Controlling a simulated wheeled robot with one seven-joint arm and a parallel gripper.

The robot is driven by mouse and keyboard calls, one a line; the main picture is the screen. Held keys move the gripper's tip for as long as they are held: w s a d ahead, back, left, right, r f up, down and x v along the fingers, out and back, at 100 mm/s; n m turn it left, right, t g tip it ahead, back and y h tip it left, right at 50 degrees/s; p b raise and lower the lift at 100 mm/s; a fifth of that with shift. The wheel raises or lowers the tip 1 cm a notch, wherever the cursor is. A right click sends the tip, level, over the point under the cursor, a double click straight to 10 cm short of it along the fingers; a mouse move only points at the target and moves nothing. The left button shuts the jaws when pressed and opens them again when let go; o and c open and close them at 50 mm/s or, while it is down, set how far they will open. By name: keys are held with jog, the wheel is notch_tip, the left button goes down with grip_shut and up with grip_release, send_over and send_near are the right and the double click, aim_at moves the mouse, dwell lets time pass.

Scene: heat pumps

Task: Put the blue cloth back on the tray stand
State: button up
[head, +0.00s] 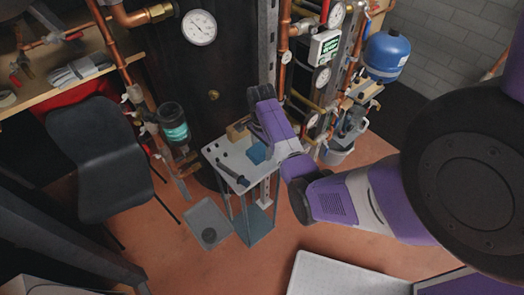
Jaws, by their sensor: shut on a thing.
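The tray stand (226,155) is a light grey top plate with holes on thin legs, near the middle of the head view. A small blue cloth (257,154) shows at the right part of its top, close beside my purple arm. My gripper (262,142) is over the right side of the stand, mostly hidden behind my wrist, and is shut on the blue cloth. The fingertips do not show clearly. I cannot tell whether the cloth touches the plate.
A dark-handled tool (233,173) lies on the stand's left front edge and a wooden block (238,130) at its back. A dark chair (100,155) stands left. Copper pipes and a dark tank with a gauge (199,27) stand behind. Floor in front is partly clear.

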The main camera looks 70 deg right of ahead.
aim_at(262, 148)
jog(key=shift+f, duration=0.1)
jog(key=o, duration=1.2)
notch_tip(262, 148, up, 12)
jog(key=shift+r, duration=0.2)
dwell(0.3)
